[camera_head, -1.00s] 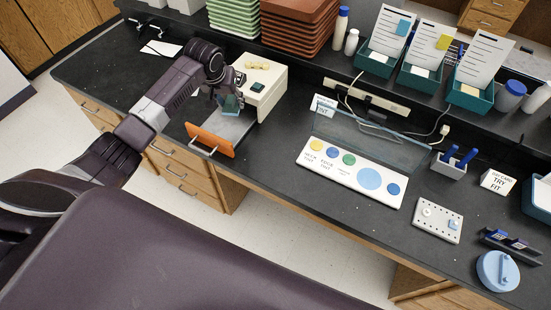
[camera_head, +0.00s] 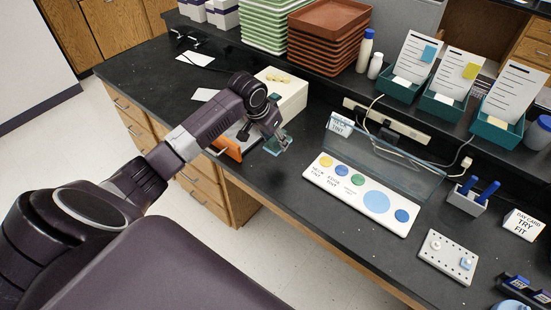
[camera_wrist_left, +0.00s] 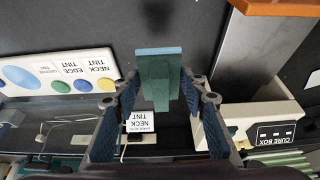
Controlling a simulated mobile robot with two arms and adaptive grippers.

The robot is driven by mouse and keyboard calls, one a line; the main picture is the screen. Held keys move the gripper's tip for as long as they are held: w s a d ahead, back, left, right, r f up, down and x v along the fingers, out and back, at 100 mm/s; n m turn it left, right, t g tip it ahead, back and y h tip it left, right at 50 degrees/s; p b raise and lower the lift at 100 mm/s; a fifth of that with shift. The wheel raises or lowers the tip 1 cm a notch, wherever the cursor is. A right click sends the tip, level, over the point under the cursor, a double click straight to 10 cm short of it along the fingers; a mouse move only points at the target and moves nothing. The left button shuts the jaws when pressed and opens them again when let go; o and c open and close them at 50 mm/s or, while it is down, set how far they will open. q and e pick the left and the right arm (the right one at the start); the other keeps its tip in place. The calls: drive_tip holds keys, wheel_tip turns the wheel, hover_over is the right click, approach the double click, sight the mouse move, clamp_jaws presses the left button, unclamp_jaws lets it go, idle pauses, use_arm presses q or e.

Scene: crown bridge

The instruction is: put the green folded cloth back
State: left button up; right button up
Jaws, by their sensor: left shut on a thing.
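The green folded cloth (camera_head: 276,147) is in my left gripper (camera_head: 284,143), held over the dark counter just right of the cream cure box. In the left wrist view the cloth (camera_wrist_left: 158,80) is a green upright piece with a pale blue strip along its top. It sits between the two fingers of the left gripper (camera_wrist_left: 158,95), which are shut on it. The cure box (camera_head: 285,92) has an orange-fronted drawer (camera_head: 226,149) pulled out; my arm hides much of the drawer. My right gripper is not in view.
Right of the gripper is a white tint board (camera_head: 340,202) with coloured discs and a clear upright panel (camera_head: 385,160) behind it. A neck tint card (camera_head: 340,124) stands near. Red trays (camera_head: 325,45) are stacked behind. The counter front (camera_head: 265,170) is clear.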

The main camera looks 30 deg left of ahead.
sight(278, 164)
use_arm(q)
wheel_tip(278, 164, down, 9)
drive_tip(key=shift+d+f+p, duration=0.1)
drive_tip(key=shift+f+p, duration=0.1)
drive_tip(key=shift+p, duration=0.1)
drive_tip(key=o, duration=1)
drive_tip(key=shift+f, duration=0.15)
drive_tip(key=shift+s+r, duration=0.15)
drive_tip(key=shift+r, duration=0.45)
drive_tip(key=v, duration=1.1)
drive_tip(key=shift+s, duration=0.1)
